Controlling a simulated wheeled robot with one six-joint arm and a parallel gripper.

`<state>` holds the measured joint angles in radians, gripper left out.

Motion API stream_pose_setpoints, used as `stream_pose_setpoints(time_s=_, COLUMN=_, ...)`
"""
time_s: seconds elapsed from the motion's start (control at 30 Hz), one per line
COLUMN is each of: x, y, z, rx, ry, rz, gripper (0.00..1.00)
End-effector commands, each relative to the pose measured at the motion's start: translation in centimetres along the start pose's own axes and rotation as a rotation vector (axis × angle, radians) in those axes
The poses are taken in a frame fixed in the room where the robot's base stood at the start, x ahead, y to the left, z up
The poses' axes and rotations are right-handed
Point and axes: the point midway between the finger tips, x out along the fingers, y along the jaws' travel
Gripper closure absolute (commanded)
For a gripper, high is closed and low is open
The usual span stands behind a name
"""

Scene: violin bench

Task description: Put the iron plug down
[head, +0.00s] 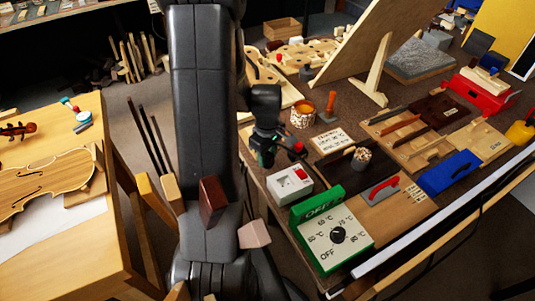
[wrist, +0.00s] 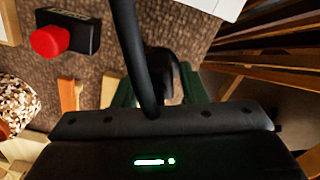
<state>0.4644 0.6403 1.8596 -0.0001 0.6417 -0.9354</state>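My gripper (wrist: 160,92) points down over the left part of the bench. In the wrist view its two dark green fingers stand on either side of a black plug (wrist: 168,72) and appear shut on it. A thick black cable (wrist: 133,50) runs from the top of that view down across the plug and hides part of it. The plug's lower end is hidden behind the gripper body. In the head view my gripper (head: 264,152) hangs near the bench's left edge, and the plug cannot be made out clearly there.
A red button on a black base (wrist: 50,40) is close by. A white box with a red switch (head: 290,183) and a green dial box (head: 337,236) stand in front. A spotted pot (head: 303,114) is behind. Brown bench top (wrist: 100,70) is bare between the button and my gripper.

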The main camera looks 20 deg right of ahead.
Motion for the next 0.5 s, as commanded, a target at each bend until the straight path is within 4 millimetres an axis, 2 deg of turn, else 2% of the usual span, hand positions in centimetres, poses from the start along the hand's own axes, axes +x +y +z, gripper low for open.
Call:
stream_pose_setpoints(time_s=0.33, x=-0.2, y=0.0, z=0.0, rx=0.000, ry=0.000, rz=0.000, gripper=0.55)
stream_pose_setpoints(time_s=0.5, x=-1.7, y=0.1, z=-0.1, rx=0.000, ry=0.002, rz=0.003, gripper=0.55)
